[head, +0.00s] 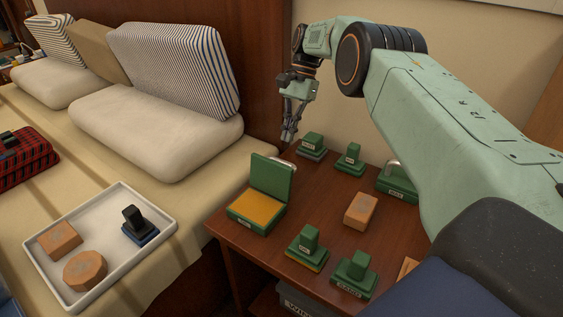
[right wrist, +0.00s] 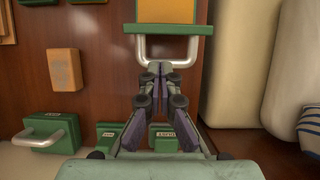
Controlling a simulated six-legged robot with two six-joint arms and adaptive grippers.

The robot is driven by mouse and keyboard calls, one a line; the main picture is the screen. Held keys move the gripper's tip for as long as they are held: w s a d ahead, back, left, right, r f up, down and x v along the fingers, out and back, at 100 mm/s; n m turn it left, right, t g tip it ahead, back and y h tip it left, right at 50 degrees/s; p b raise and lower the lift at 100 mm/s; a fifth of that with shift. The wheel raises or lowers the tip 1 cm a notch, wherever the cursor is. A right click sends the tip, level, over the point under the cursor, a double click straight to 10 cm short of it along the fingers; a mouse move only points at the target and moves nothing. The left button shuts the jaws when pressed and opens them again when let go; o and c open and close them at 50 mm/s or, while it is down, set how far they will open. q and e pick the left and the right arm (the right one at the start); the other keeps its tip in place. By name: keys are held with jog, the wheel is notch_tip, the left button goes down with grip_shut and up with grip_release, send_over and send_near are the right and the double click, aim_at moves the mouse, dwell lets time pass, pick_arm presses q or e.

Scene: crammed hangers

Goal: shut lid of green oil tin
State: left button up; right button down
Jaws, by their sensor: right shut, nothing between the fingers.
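The green tin (head: 255,212) stands on the brown table near its bed-side edge, with an orange-yellow inside. In the right wrist view the lid's edge (right wrist: 150,29) and handle (right wrist: 139,52) lie just ahead of the fingertips. My right gripper (head: 289,138) is shut and empty, above and behind the lid; it also shows in the wrist view (right wrist: 159,72). I cannot tell whether the tips touch the handle. The tin's label is too small to read. My left gripper is not in view.
A second green tin (head: 401,187), shut, with a handle, stands at right. Several green stamp-like blocks (head: 311,142) and an orange block (head: 361,210) occupy the table (head: 323,215). A white tray (head: 82,302) lies on the bed at left. Cushions (head: 160,125) line the bed's back.

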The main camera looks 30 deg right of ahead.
aim_at(281, 160)
jog(key=shift+s+a+f, duration=0.15)
jog(key=shift+a+f, duration=0.15)
jog(key=shift+a, duration=0.05)
jog(key=b+x, duration=0.2)
jog(key=x, duration=0.5)
jog(key=shift+s, duration=0.1)
